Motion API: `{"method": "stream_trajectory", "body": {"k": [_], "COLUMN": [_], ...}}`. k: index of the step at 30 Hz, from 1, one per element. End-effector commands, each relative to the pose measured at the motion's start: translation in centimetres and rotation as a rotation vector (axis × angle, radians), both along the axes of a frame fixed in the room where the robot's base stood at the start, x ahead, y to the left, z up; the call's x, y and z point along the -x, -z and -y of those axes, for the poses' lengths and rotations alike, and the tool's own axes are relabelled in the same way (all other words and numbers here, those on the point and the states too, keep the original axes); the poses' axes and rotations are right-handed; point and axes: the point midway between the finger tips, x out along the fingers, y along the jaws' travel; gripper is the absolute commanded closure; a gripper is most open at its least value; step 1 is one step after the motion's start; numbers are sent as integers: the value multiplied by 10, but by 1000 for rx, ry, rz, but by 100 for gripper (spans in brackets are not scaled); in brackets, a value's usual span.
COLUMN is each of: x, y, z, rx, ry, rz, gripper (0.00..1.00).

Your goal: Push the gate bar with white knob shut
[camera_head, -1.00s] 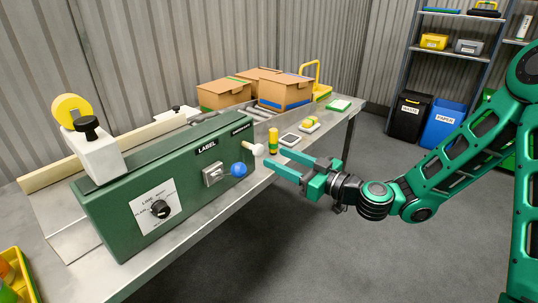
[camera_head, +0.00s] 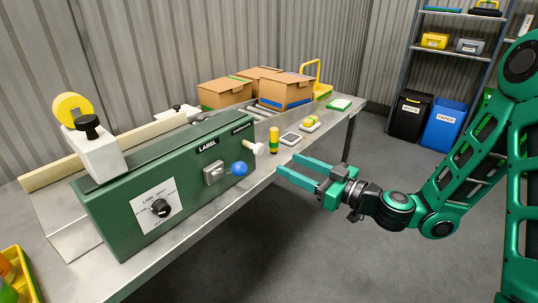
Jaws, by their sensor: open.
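The white knob (camera_head: 257,149) sticks out at the right end of the green machine (camera_head: 150,190), near the table's front edge. The gate bar behind the knob is mostly hidden by the machine's body. My gripper (camera_head: 288,168) is open and empty, to the right of the white knob and a little lower in the picture. Its fingers point left toward the knob, with a visible gap between them and it.
A blue knob (camera_head: 239,169) and a grey switch (camera_head: 213,173) are on the machine's front. The floor in front is clear.

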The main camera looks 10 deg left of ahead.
Motion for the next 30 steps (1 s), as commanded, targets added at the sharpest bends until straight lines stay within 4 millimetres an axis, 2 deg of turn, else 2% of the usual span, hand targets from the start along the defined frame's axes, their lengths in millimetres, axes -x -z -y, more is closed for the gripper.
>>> {"method": "stream_trajectory", "body": {"k": [5,21,30], "x": [-4,-47,-55], "y": [-1,-1,-1], "z": [-7,-79,-92], "rx": [1,0,-1], "ry": [-1,-3,0], "rz": [3,4,2], "gripper": [53,53,53]}}
